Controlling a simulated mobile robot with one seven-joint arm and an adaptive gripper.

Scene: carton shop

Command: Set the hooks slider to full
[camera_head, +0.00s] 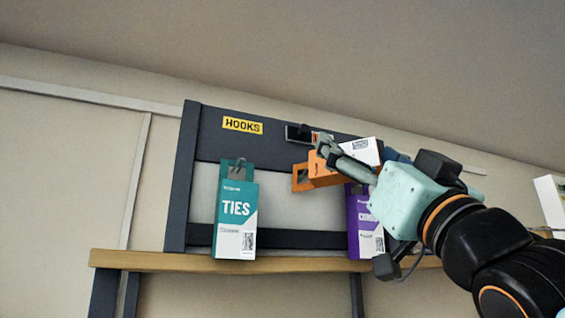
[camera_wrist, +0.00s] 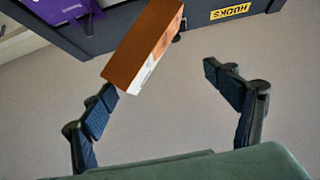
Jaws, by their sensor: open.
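The yellow HOOKS label (camera_head: 242,125) is on the dark upper rail of the rack. To its right is a small slider plate with a dark knob (camera_head: 303,130); its right end is hidden behind an orange box and my gripper, so its full travel cannot be seen. My gripper (camera_head: 335,158) is in front of the rail, right of the knob. In the wrist view my gripper (camera_wrist: 160,84) is open with nothing between its fingers. The orange box (camera_wrist: 145,45) is beyond the left finger, overlapping its tip in the picture; contact cannot be told. The HOOKS label also shows there (camera_wrist: 230,11).
The orange box (camera_head: 305,180) sits tilted in front of the rail. A teal TIES carton (camera_head: 236,215) hangs at left, and a purple carton (camera_head: 362,225) is at lower right, partly behind my arm. A wooden shelf edge (camera_head: 150,261) runs below.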

